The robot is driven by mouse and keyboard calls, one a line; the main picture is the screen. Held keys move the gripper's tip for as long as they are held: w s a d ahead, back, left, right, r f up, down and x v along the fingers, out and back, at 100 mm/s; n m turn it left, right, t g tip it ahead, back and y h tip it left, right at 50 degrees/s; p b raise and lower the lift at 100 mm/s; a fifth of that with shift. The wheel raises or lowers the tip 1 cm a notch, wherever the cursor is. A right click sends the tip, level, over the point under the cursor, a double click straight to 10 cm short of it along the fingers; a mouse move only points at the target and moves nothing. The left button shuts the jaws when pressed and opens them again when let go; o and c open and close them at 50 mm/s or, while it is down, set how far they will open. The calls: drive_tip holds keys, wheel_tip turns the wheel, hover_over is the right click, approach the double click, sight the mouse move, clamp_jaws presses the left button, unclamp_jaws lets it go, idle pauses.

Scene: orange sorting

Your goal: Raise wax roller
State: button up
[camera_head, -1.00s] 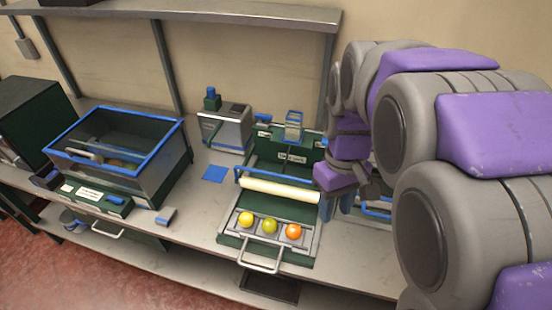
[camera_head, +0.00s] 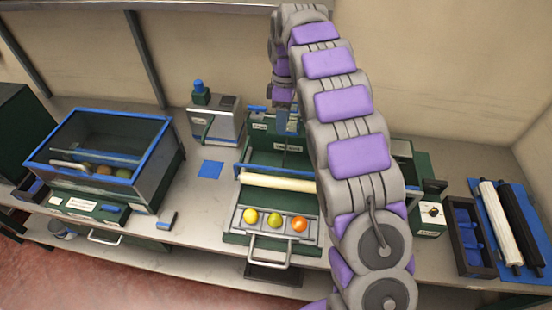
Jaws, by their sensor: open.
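The cream wax roller (camera_head: 277,182) lies crosswise in the green machine (camera_head: 231,238), behind a tray holding a yellow, an olive-green and an orange fruit. Its right end is hidden behind my arm. My gripper (camera_head: 284,122) is at the back of the machine, beyond the roller, close to a blue part there. The fingers are small and partly hidden; the gripper is open and I see nothing held in it.
A blue-rimmed glass bin (camera_head: 150,150) with fruit stands at left. A grey box (camera_head: 214,122) stands behind a blue square (camera_head: 211,169). At right, a dark tray (camera_head: 471,262) sits beside white (camera_head: 497,222) and black (camera_head: 524,226) rollers on a blue mat.

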drive_tip(key=shift+n, duration=0.3)
drive_tip(key=shift+s+a+f+b, duration=0.15)
drive_tip(key=shift+s+f+b, duration=0.2)
drive_tip(key=shift+f, duration=2.55)
drive_tip(key=shift+s+a+f+b, duration=0.2)
drive_tip(key=shift+s+f, duration=0.3)
drive_tip(key=shift+f, duration=2.4)
drive_tip(key=shift+s+a+f+b, duration=0.1)
drive_tip(key=shift+s+f+b, duration=0.25)
drive_tip(key=shift+f, duration=2.55)
drive_tip(key=shift+c, duration=0.5)
drive_tip(key=shift+d, duration=0.1)
clamp_jaws()
